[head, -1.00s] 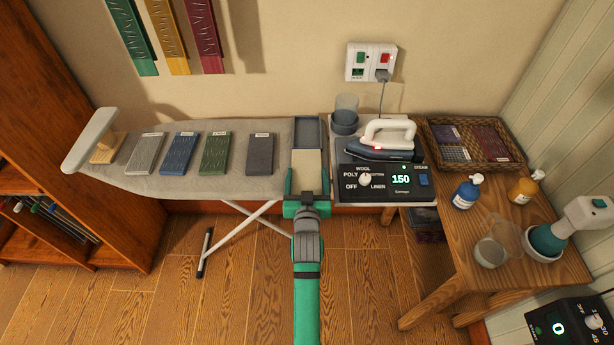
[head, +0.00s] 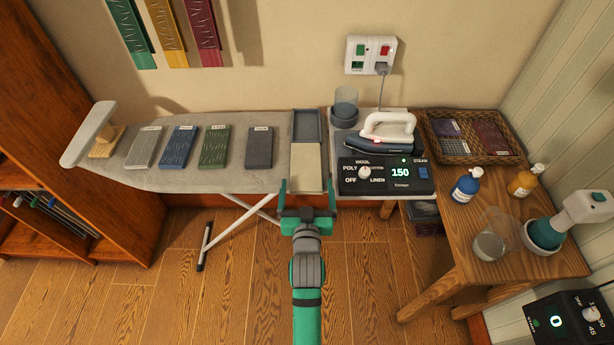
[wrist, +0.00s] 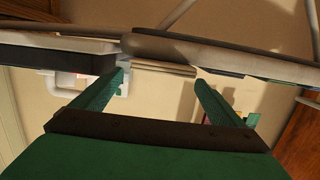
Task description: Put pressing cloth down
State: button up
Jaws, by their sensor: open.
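The pressing cloth, a beige flat folded piece (head: 306,167), lies at the right end of the grey ironing board (head: 185,181), in front of a shallow dark grey tray (head: 307,125). My gripper (head: 307,188) is open and empty at the board's front edge, one finger at either side of the cloth's near end. In the wrist view the fingers (wrist: 158,80) are spread wide, with the cloth's layered edge (wrist: 165,69) beyond and between the tips. I see no finger touching the cloth.
The iron (head: 388,132) stands on its control station (head: 388,178) close right of the cloth. Several coloured blocks lie along the board, including a dark grey one (head: 259,148). A wooden table (head: 450,245) with bottles and a basket (head: 470,137) is at right. The floor in front is clear.

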jog(key=s+f, duration=0.3)
jog(key=s, duration=0.9)
jog(key=s+f, duration=0.3)
jog(key=s, duration=0.9)
jog(key=s+r, duration=0.1)
jog(key=s, duration=0.7)
jog(key=s+r+g, duration=0.1)
jog(key=s+r, duration=0.1)
jog(key=s, duration=0.6)
jog(key=shift+s+r, duration=0.15)
jog(key=shift+r, duration=0.15)
